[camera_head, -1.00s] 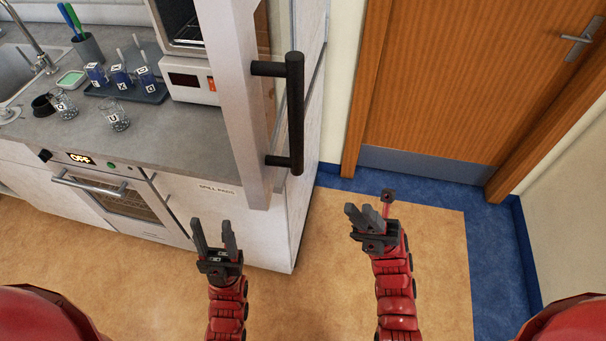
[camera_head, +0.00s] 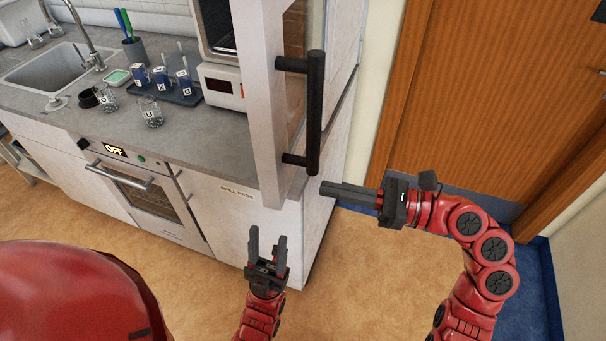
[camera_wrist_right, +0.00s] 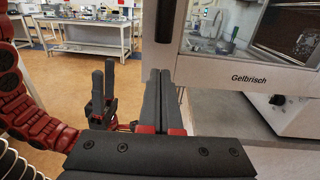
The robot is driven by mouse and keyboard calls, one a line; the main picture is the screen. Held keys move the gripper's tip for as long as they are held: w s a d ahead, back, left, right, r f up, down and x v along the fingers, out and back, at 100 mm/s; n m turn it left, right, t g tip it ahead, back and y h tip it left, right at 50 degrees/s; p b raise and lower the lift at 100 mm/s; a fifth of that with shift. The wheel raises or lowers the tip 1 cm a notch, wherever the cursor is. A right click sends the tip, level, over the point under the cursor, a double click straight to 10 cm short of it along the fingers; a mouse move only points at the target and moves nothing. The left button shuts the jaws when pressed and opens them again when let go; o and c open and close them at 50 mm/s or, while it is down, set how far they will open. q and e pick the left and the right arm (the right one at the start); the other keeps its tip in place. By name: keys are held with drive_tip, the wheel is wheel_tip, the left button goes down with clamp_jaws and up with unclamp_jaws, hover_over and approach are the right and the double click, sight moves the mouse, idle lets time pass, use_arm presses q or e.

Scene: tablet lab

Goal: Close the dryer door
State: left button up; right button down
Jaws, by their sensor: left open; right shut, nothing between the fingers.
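The dryer door (camera_head: 267,110) stands open, its white frame projecting toward me, with a black vertical bar handle (camera_head: 315,105) on its right-hand face. In the right wrist view the door (camera_wrist_right: 215,72) shows its glass and the label "Gelbrisch". My right gripper (camera_head: 322,189) is shut and empty, pointing left, and appears just below the handle's lower end; I cannot tell whether it touches the door. Its fingers (camera_wrist_right: 162,85) appear beside the door's edge in the wrist view. My left gripper (camera_head: 267,232) is open and empty, in front of the lower cabinet.
An oven (camera_head: 145,190) reading "OFF" sits below. A wooden room door (camera_head: 480,90) is at right. The floor in front is clear.

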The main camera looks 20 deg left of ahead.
sight(285, 180)
drive_tip(key=a+p, duration=0.2)
drive_tip(key=a, duration=0.3)
drive_tip(key=shift+s+a+r, duration=0.1)
drive_tip(key=shift+a+r, duration=0.05)
drive_tip(key=shift+a, duration=0.5)
drive_tip(key=shift+a+f, duration=0.1)
drive_tip(key=shift+f, duration=0.1)
